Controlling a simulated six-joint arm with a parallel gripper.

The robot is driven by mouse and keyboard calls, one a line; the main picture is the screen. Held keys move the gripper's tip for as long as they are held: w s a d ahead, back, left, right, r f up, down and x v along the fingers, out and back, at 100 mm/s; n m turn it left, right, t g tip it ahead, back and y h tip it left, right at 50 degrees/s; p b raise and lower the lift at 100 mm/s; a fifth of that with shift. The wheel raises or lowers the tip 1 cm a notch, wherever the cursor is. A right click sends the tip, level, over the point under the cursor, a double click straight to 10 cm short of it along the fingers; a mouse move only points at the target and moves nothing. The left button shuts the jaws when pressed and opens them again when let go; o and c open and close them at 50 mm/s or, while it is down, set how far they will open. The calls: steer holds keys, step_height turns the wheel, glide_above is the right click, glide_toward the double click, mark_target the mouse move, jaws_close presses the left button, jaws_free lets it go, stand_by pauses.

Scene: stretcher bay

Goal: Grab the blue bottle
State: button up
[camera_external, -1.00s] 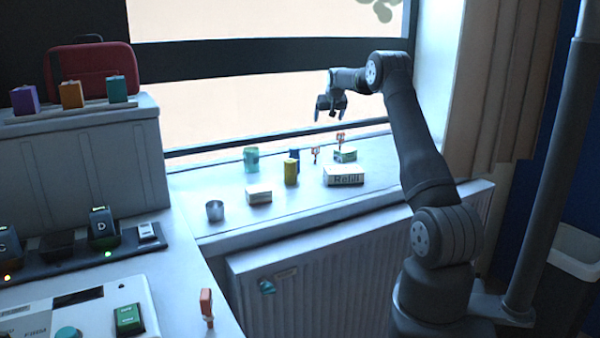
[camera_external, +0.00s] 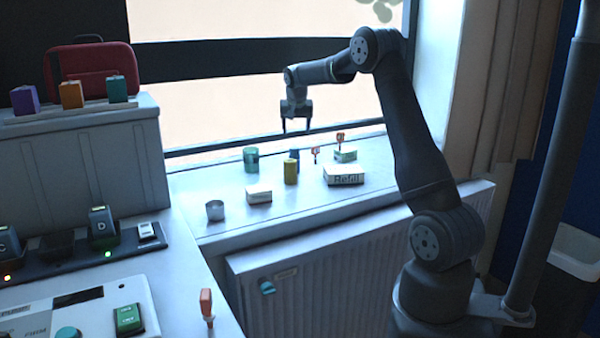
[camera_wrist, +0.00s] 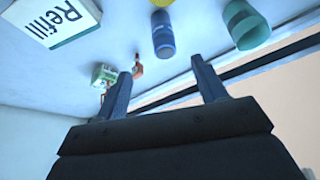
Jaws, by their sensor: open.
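In the wrist view the blue bottle (camera_wrist: 163,36) shows whole, beyond and between the fingertips. My gripper (camera_external: 297,129) points down above the sill, over and apart from the bottle. Its two fingers are spread with nothing between them, and it also shows in the wrist view (camera_wrist: 165,78).
A green cup (camera_external: 251,159) stands left of the bottle. A white box marked Refill (camera_external: 343,176), a smaller white box (camera_external: 258,194), a metal cup (camera_external: 215,210) and small red-topped items (camera_external: 316,154) share the sill. The window lies behind.

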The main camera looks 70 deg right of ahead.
mark_target(296, 152)
steer(key=x, duration=1)
steer(key=shift+d+f, duration=0.1)
steer(key=shift+d, duration=0.05)
steer(key=shift+w+x, duration=0.15)
steer(key=shift+x, duration=1.4)
steer(key=shift+w+x, duration=0.15)
steer(key=shift+x, duration=1.35)
steer(key=c, duration=1.2)
